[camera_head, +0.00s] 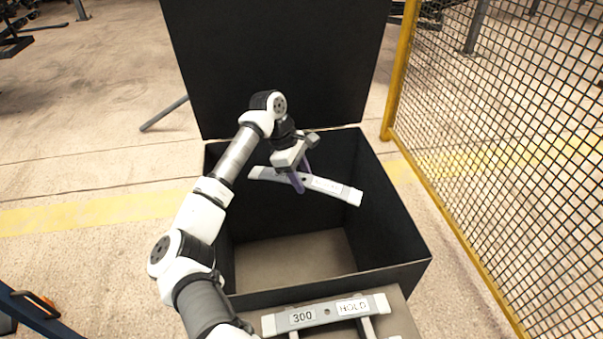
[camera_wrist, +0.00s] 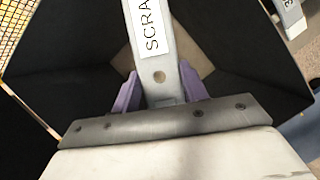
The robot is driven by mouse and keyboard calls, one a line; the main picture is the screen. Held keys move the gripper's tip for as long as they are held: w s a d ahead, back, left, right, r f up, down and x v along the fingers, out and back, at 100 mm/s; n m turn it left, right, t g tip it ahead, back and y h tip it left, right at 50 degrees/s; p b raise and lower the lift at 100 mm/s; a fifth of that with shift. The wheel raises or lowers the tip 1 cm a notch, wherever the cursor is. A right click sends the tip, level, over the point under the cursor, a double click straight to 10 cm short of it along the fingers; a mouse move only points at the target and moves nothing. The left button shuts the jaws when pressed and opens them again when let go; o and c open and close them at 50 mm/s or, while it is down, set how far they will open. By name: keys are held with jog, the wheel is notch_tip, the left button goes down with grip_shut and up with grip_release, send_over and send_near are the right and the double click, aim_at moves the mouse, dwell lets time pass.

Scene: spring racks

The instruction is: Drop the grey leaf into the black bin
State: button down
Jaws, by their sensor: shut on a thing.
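The grey leaf (camera_head: 335,188) is a long, flat, slightly bent bar with a white label. The wrist view shows the leaf (camera_wrist: 160,78) with a label that begins "SCRA" and a round hole. My gripper (camera_head: 299,179) is shut on the leaf near its middle, with a purple finger on each side of it. The leaf hangs over the opening of the black bin (camera_head: 390,220). The bin is a large open box, and its floor looks bare where it shows. Its dark walls (camera_wrist: 60,95) surround the leaf in the wrist view.
Another grey leaf (camera_head: 376,305), labelled "300" and "HOLD", lies on a stand in front of the bin. A tall black panel (camera_head: 280,60) stands behind the bin. A yellow-framed mesh fence (camera_head: 500,130) is on the right. A blue frame (camera_head: 38,312) is at the lower left.

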aim_at(279, 176)
notch_tip(279, 176, down, 17)
jog(key=b, duration=0.6)
dwell(0.4)
jog(key=c, duration=0.9)
grip_release()
jog(key=shift+o, duration=1.1)
jog(key=shift+f, duration=0.1)
jog(key=shift+s, duration=0.1)
jog(key=b+v, duration=0.3)
jog(key=v, duration=1.1)
jog(key=shift+d, duration=0.1)
